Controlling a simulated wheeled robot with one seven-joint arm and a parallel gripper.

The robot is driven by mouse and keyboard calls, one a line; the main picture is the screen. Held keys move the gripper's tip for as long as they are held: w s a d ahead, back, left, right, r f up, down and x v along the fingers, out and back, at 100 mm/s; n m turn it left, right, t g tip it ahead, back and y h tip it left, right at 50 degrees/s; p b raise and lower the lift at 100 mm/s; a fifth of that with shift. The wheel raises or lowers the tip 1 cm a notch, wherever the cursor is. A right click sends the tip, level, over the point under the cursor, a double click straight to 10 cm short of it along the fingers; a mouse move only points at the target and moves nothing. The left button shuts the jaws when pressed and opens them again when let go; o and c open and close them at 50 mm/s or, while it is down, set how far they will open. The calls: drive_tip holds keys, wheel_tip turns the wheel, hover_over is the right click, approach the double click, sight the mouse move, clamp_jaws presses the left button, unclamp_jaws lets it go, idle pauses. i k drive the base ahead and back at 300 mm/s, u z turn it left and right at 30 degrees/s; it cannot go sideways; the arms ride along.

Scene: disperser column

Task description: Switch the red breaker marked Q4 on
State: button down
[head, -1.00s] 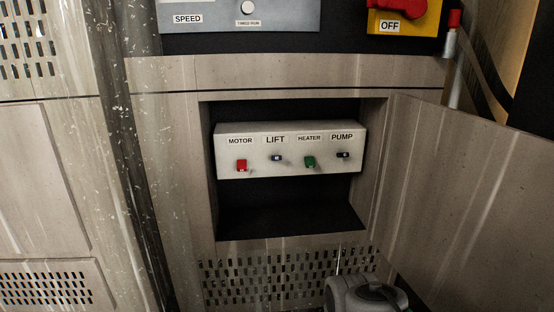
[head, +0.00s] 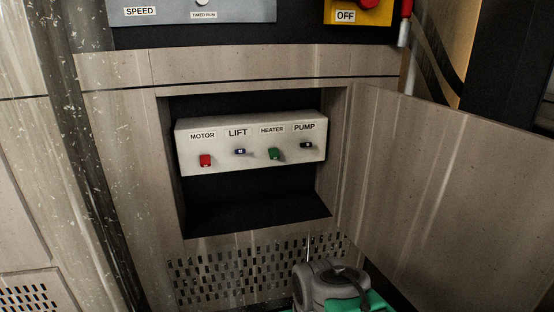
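A white breaker box (head: 250,160) sits inside the dark recess of the cabinet in the head view. The red breaker (head: 205,160) is at the left end, under the label MOTOR. I cannot read a Q4 mark on it, nor tell surely whether it is up or down. Part of my arm shows at the bottom, below the recess. My gripper is not in view.
An open cabinet door (head: 440,190) stands to the right of the recess. A perforated vent (head: 225,275) lies below it. Above are a grey panel (head: 170,12) marked SPEED and a yellow switch plate (head: 372,14) marked OFF. A dark post (head: 85,150) runs down the left side.

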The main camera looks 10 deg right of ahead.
sight(205, 160)
drive_tip(key=u, duration=0.05)
drive_tip(key=i, duration=0.55)
drive_tip(key=z, duration=0.05)
drive_tip(key=k, duration=0.5)
drive_tip(key=z, duration=0.4)
drive_tip(key=i, duration=0.6)
drive_tip(key=u, duration=2.3)
